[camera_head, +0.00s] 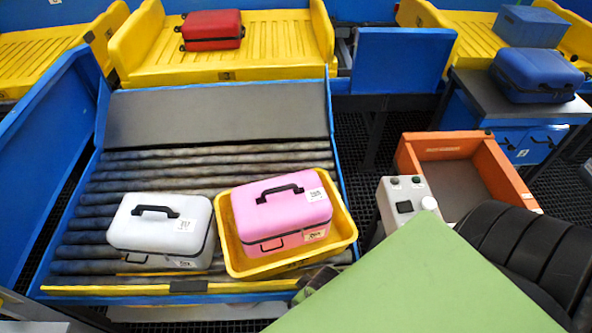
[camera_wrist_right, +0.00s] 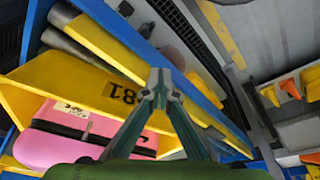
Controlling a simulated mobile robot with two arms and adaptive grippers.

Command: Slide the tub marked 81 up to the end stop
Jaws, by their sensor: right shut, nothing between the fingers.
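The yellow tub (camera_head: 343,232) sits on the rollers at the right side of the conveyor, with a pink case (camera_head: 283,212) in it. In the right wrist view its wall (camera_wrist_right: 60,80) carries the number 81, seen turned over. A yellow bar with dark marks (camera_head: 120,290) runs along the conveyor's near edge, close to the tub's near side; I cannot tell whether they touch. My right gripper (camera_wrist_right: 158,88) is shut and empty, its tips over the numbered wall in the wrist view; contact is unclear. In the head view my green arm cover hides most of it.
A white case (camera_head: 160,230) stands on the rollers just left of the tub. Bare rollers (camera_head: 200,165) lie behind both. An orange tray (camera_head: 445,150) and a grey control box (camera_head: 408,205) stand to the right. A red case (camera_head: 212,30) lies on a yellow carrier behind.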

